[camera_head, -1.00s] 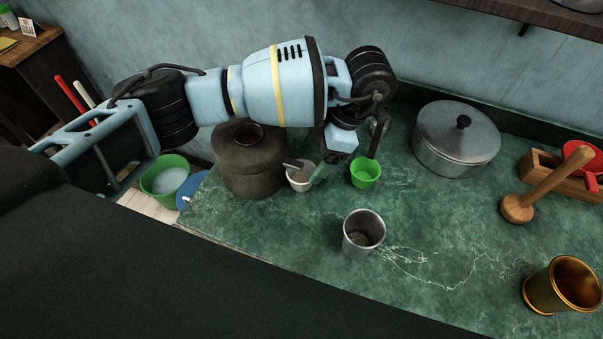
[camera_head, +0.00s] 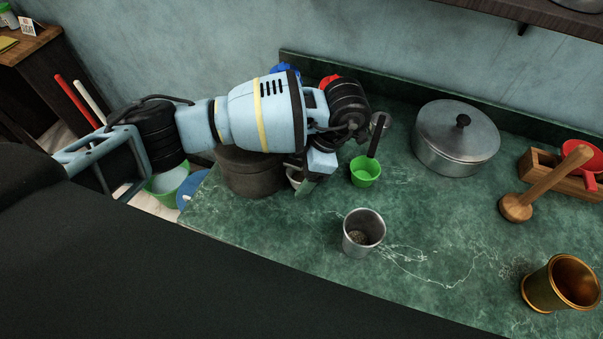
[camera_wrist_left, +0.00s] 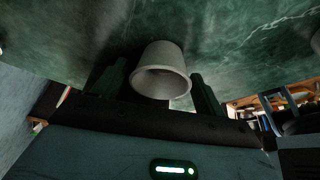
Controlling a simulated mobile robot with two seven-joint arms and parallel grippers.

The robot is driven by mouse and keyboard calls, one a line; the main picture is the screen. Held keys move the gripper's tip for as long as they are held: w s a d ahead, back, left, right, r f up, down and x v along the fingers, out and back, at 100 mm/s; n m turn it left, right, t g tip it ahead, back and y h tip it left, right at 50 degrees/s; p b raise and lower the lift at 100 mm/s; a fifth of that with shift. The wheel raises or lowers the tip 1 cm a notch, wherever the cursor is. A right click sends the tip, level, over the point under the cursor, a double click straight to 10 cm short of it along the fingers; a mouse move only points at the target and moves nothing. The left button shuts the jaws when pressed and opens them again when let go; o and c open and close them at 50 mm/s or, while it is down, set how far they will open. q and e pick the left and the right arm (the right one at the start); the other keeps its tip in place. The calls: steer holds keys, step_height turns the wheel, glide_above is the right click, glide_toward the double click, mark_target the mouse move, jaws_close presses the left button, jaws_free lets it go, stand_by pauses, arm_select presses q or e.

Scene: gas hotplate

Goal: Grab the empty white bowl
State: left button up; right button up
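The small white bowl (camera_head: 293,176) stands on the green counter beside the dark round pot, mostly hidden in the head view behind my left gripper (camera_head: 304,183). In the left wrist view the bowl (camera_wrist_left: 161,70) shows its rim and hollow inside, which looks empty. The fingers of my left gripper (camera_wrist_left: 160,92) are apart, one on each side of the bowl, with gaps visible. I cannot tell how deep the bowl sits between them. My right gripper is in neither view.
The dark pot (camera_head: 248,177) stands left of the bowl. A green ladle cup (camera_head: 365,172) is close on the right, and a metal cup (camera_head: 364,235) is nearer the front. A lidded pot (camera_head: 457,145) stands farther right.

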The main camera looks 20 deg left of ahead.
arm_select(q)
steer(key=c, duration=0.8)
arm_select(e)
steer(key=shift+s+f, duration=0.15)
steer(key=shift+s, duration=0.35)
arm_select(q)
steer(key=shift+r, duration=0.15)
